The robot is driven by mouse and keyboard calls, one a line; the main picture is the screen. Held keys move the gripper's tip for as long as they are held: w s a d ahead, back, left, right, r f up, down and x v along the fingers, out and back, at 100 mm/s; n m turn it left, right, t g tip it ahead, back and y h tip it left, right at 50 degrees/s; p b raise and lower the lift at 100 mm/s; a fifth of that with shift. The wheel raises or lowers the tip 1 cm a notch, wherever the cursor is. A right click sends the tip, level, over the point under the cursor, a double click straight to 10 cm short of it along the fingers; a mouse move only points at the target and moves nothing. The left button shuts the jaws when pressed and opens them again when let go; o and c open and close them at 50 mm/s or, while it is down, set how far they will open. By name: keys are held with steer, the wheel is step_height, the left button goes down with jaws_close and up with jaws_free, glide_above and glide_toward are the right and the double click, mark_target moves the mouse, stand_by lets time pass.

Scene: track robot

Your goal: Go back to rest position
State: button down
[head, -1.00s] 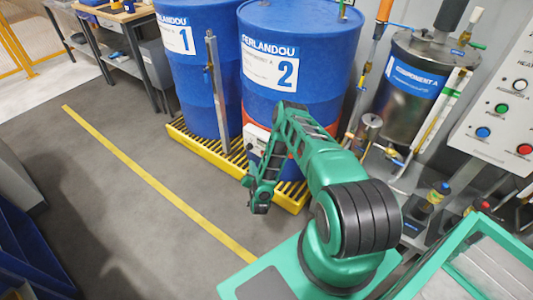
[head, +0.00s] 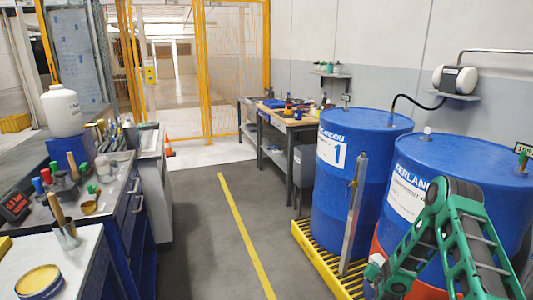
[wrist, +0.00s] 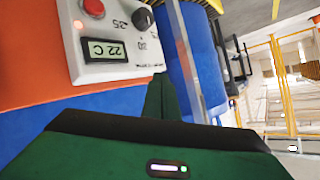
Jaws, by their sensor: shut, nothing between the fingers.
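My green arm (head: 462,240) is folded at the lower right of the head view, in front of the blue drum marked 2 (head: 475,165). Its far end runs down to the bottom edge, where the fingertips cannot be made out. In the wrist view my gripper (wrist: 160,98) points at the drum side, its dark green fingers together and empty. A white heater control box (wrist: 108,40) with a 22 C display, a red button and a knob is close ahead. It sits on an orange band (wrist: 30,60) around the drum.
A blue drum marked 1 (head: 350,205) stands on a yellow grated pallet (head: 318,262), with a grey upright post (head: 355,215) before it. A tool bench (head: 100,200) is on the left and a workbench (head: 290,122) at the back. The floor (head: 205,220) between them is clear.

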steer(key=s+d+r+n+g, duration=0.1)
steer(key=s+d+r+g, duration=0.1)
steer(key=s+r, duration=0.6)
steer(key=s+d+r+g, duration=0.1)
steer(key=s+r+g, duration=0.2)
steer(key=r, duration=0.8)
steer(key=s+d+r+n+g, duration=0.1)
steer(key=s+d+r+g, duration=0.1)
steer(key=s+r, duration=0.6)
steer(key=s+a+r+g+y, duration=0.1)
steer(key=s+a+r, duration=0.2)
steer(key=s, duration=0.8)
steer(key=s+a+r+g+y, duration=0.1)
steer(key=s+a+r, duration=0.3)
steer(key=s, duration=0.7)
steer(key=s+a+r+g+y, duration=0.2)
steer(key=s+r, duration=0.5)
steer(key=s, duration=0.4)
steer(key=shift+s+a+r+g, duration=0.25)
steer(key=shift+a+g, duration=0.35)
steer(key=shift+a, duration=0.4)
steer(key=shift+w+f, duration=0.2)
steer(key=shift+w, duration=0.45)
